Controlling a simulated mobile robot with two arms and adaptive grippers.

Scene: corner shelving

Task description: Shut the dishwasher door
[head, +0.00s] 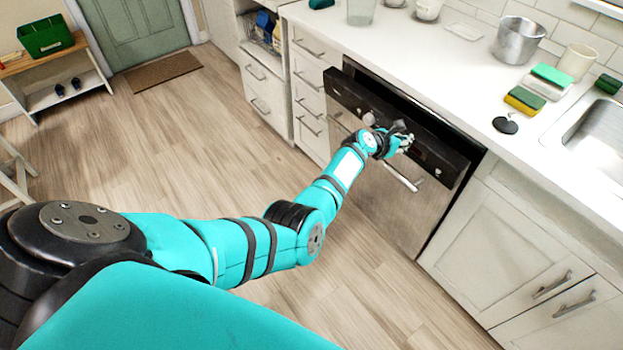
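The dishwasher door (425,200) is steel with a black control strip along its top and a bar handle (402,178). It is nearly upright but tilted a little outward, with a dark gap behind its top edge under the counter. My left gripper (405,142) is at the front of the door's black strip, near its middle and above the handle. It appears to be touching or very close to the strip; I cannot tell which. Its fingers are small and partly hidden by the wrist, so their opening is unclear. My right gripper is out of view.
The white counter (420,50) above holds a metal pot (517,40), a cup (577,62), sponges (525,99) and a sink (590,130). White drawers (308,90) stand left of the dishwasher and cabinets (515,250) stand right. The wooden floor (190,130) before it is clear.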

